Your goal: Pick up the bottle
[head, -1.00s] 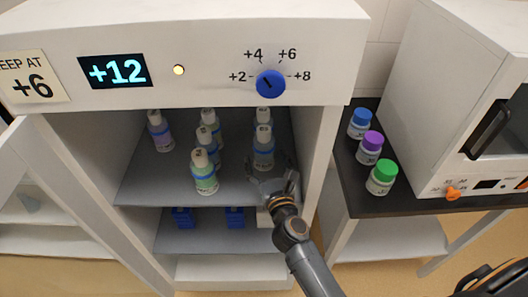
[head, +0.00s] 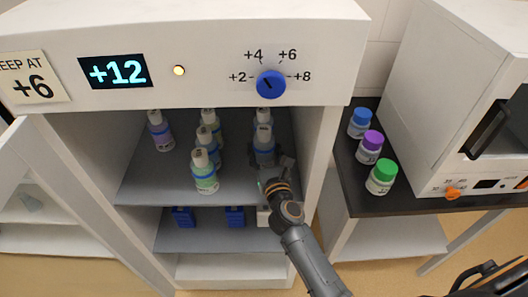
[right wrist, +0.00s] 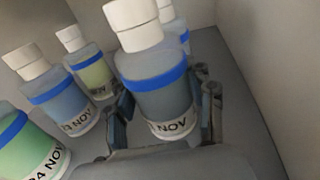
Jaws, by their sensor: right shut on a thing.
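Several white-capped bottles with blue bands stand on the upper shelf (head: 140,190) of the open fridge. My right gripper (head: 268,160) has its fingers around the front right bottle (head: 264,146), a grey-blue one. In the right wrist view this bottle (right wrist: 158,92) sits between the two fingers (right wrist: 163,110), and its label ends in "NOV". The gripper is shut on it. The bottle appears upright, on or very near the shelf; its base is partly hidden. My left gripper is not in view.
A green-liquid bottle (head: 204,174) and a blue one (head: 208,140) stand to the left; another bottle (head: 262,116) is behind. The fridge's right wall is close. The display (head: 112,70) reads +12, above the opening. Capped jars (head: 381,178) stand on the dark side table.

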